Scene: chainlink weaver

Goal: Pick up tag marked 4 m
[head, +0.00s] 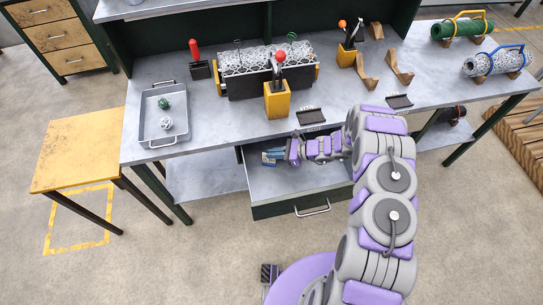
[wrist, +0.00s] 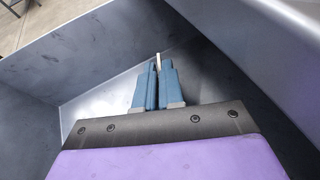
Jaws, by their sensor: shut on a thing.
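My gripper (head: 274,154) reaches down into an open drawer (head: 305,182) under the workbench. In the wrist view its two blue fingers (wrist: 155,75) are close together, with a thin pale tag (wrist: 158,61) between their tips. Only the tag's narrow edge shows there, so no mark on it can be read. In the head view a small whitish piece of the tag (head: 267,159) shows at the fingertips. I cannot tell whether it touches the drawer floor. Grey drawer walls (wrist: 75,60) stand around the gripper.
The workbench top (head: 225,125) lies above the drawer. A yellow side table (head: 80,150) stands at left.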

